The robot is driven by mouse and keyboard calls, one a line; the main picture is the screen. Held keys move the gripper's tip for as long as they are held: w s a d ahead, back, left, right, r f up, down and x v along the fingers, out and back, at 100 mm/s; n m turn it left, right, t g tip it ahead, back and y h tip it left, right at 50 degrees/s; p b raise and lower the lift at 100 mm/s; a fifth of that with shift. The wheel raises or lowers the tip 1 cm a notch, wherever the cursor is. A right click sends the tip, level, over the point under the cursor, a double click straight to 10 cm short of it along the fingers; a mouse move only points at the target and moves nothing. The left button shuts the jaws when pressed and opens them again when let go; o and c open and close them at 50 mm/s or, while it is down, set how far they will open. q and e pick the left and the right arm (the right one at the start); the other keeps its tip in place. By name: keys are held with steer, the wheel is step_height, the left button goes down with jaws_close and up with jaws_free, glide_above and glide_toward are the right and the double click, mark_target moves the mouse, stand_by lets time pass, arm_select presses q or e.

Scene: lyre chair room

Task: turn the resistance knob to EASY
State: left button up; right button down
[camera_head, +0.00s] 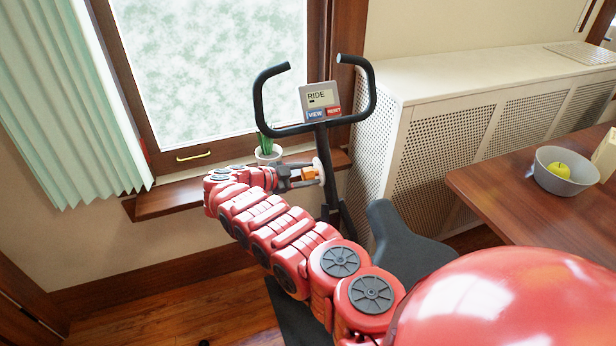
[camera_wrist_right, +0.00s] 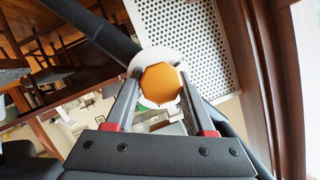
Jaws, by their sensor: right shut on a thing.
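The resistance knob is orange (camera_head: 309,173) and sits on the post of the exercise bike (camera_head: 325,165), below the handlebar. In the right wrist view the knob (camera_wrist_right: 160,83) looks faceted, with a white round plate (camera_wrist_right: 158,55) behind it. My right gripper (camera_head: 312,174) is shut on the knob, one finger on each side; it also shows in the right wrist view (camera_wrist_right: 158,88). The markings on the plate are too small to read. The bike's console (camera_head: 319,99) shows RIDE above VIEW and RESET buttons. My left gripper is not in view.
A potted plant (camera_head: 268,153) stands on the window sill (camera_head: 165,201) just behind my right wrist. A perforated radiator cover (camera_head: 440,145) is right of the bike. A wooden table (camera_head: 500,195) with a grey bowl (camera_head: 565,184) is at the right. The bike seat (camera_head: 405,245) is near my arm.

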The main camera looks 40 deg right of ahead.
stand_by(0.4)
steer(key=shift+c, duration=1.3)
jaws_free()
steer(key=shift+w+a+r, duration=0.1)
steer(key=shift+a, duration=0.3)
steer(key=v, duration=0.5)
steer(key=shift+a+r, duration=0.1)
steer(key=shift+a, duration=0.05)
steer(key=b, duration=1)
glide_toward(303, 175)
steer(key=v, duration=0.5)
steer(key=shift+a+r, duration=0.25)
steer(key=shift+a, duration=0.15)
